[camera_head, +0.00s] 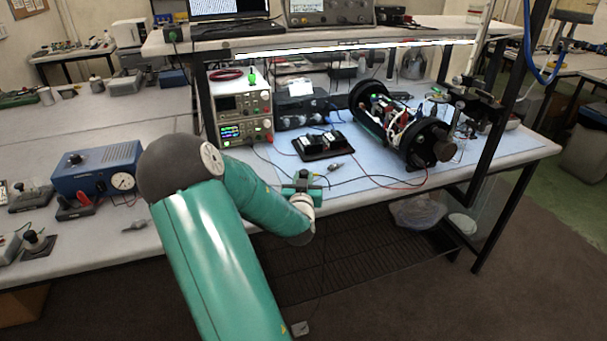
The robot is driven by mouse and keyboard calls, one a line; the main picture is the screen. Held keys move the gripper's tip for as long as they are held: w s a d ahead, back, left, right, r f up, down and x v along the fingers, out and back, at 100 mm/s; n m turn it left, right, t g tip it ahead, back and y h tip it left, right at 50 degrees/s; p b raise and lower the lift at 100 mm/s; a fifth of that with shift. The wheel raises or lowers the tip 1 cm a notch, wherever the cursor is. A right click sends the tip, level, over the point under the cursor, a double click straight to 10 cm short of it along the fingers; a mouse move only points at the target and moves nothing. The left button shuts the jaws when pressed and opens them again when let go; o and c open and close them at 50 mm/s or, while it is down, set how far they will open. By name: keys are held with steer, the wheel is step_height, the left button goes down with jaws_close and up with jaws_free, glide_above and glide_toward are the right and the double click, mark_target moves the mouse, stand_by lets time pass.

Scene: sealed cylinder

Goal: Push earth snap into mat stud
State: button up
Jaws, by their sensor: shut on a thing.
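The blue mat (365,180) lies on the bench, its front edge near the bench's front edge. My gripper (303,178) is low over the mat's front left part, near the edge. It is shut on what looks like the earth snap, which is too small and covered to make out clearly. A thin dark cord runs right from beside the gripper across the mat. The mat stud cannot be made out; the gripper and my arm hide that part of the mat. I cannot tell whether snap and stud touch.
A black-ended open cylinder (400,125) with wiring lies on the mat at right. A black tray (321,146) sits behind my gripper, and a power supply (240,113) stands behind left. A blue gauge box (97,168) stands at far left. A red lead (405,185) crosses the mat.

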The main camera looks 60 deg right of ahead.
steer(key=shift+f, duration=1.8)
steer(key=shift+f, duration=0.65)
stand_by(0.8)
steer(key=o, duration=1.1)
steer(key=shift+c, duration=0.2)
